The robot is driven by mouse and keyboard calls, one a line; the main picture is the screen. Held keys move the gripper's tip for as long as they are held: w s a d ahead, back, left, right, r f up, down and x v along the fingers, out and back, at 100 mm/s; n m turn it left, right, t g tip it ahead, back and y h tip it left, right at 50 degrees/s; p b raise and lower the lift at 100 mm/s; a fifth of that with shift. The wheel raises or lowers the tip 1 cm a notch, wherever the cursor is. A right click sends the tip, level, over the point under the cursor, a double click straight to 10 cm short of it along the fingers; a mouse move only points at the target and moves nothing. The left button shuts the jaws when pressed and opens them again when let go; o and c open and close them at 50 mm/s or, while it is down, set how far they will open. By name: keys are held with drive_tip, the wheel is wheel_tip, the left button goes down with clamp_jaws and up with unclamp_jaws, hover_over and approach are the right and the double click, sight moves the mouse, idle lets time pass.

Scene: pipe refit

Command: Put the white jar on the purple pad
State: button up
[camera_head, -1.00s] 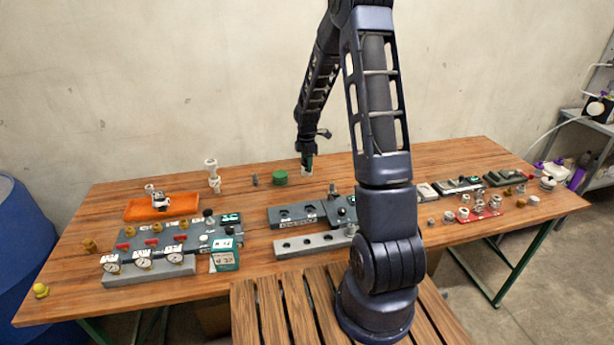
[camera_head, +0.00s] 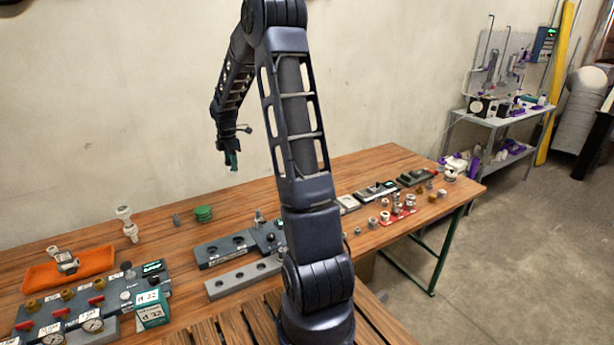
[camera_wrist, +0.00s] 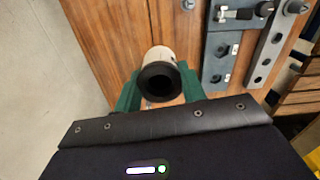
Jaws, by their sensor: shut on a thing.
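My gripper (camera_head: 231,162) is raised above the back of the table in the head view. In the wrist view its green fingers (camera_wrist: 158,92) are shut on the white jar (camera_wrist: 161,54), a pale cylinder with a dark round end facing the camera. In the head view I cannot make out the jar at the fingertips.
The wooden table (camera_head: 160,252) holds a green round piece (camera_head: 203,214), white fittings (camera_head: 127,224), an orange tray (camera_head: 88,264), a gauge panel and grey hole blocks (camera_head: 243,277). A red tray (camera_head: 398,216) lies right. Open floor (camera_head: 500,260) lies between table and shelf unit (camera_head: 500,119).

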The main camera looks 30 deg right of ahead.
drive_tip(key=w+d+r, duration=0.1)
drive_tip(key=w+d, duration=0.2)
drive_tip(key=d, duration=0.7)
drive_tip(key=w+d+r+m, duration=0.1)
drive_tip(key=w+d, duration=0.3)
drive_tip(key=d, duration=0.6)
drive_tip(key=w+d, duration=0.3)
drive_tip(key=d, duration=0.7)
drive_tip(key=s+d+r, duration=0.1)
drive_tip(key=d, duration=1.3)
drive_tip(key=shift+m, duration=0.3)
drive_tip(key=f, duration=1.9)
drive_tip(key=shift+s+d+f, duration=0.15)
drive_tip(key=shift+s+f, duration=0.05)
drive_tip(key=shift+f, duration=0.05)
drive_tip(key=shift+f, duration=0.1)
drive_tip(key=o, duration=1)
